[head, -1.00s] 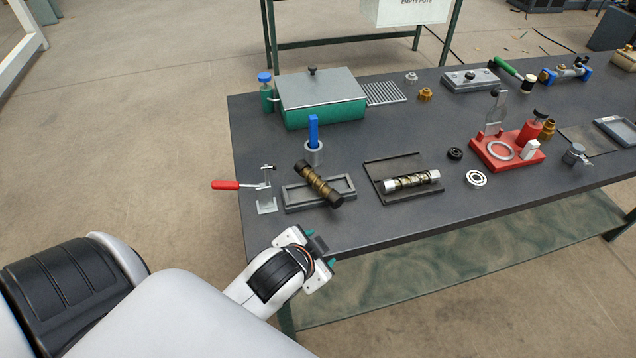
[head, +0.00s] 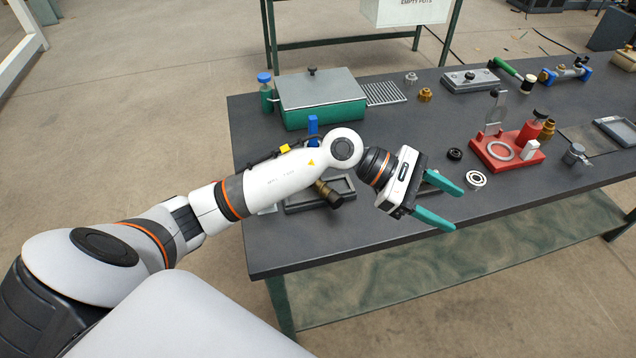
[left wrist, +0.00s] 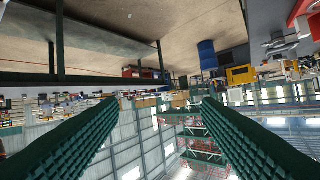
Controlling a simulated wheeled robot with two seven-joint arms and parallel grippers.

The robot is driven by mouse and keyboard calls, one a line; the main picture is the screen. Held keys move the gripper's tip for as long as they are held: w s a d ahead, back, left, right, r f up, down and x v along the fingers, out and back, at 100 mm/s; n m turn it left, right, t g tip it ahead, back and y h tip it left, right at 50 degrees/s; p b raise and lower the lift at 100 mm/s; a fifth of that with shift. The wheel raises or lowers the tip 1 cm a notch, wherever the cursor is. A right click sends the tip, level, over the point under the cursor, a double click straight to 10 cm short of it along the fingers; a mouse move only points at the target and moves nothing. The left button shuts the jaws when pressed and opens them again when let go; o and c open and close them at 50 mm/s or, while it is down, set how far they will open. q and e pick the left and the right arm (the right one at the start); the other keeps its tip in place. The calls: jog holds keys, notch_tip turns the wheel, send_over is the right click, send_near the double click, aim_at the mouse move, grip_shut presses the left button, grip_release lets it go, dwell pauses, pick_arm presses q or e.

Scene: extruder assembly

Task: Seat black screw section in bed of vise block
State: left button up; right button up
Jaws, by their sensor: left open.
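The black-ended screw section (head: 333,197) lies at the grey rectangular frame (head: 347,183) near the table's front left. My left forearm covers most of it; one black and brass end shows, tilted across the frame. I cannot tell whether this frame is the vise block. A small pale metal piece (head: 268,209) shows just left of it under my arm. My left gripper (head: 458,207) is open and empty, held above the table's front edge, right of the screw section. In the left wrist view its fingers (left wrist: 150,110) are wide apart with nothing between. My right gripper is out of view.
The front right table strip is clear.

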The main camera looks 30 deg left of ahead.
pick_arm(q)
jog(key=w+a+f+m+g+y, duration=0.1)
jog(key=w+a+f+m+y, duration=0.1)
jog(key=a+y, duration=0.9)
jog(key=w+a+f+m+g+y, duration=0.2)
jog(key=a+y, duration=0.2)
jog(key=a, duration=1.3)
notch_tip(320, 180, down, 6)
jog(key=shift+w+r+p, duration=0.1)
jog(key=shift+p, duration=0.95)
notch_tip(320, 180, down, 5)
jog(key=shift+d+r+p, duration=0.1)
jog(key=shift+d+p, duration=0.05)
jog(key=shift+p, duration=1)
jog(key=shift+f, duration=0.3)
grip_shut()
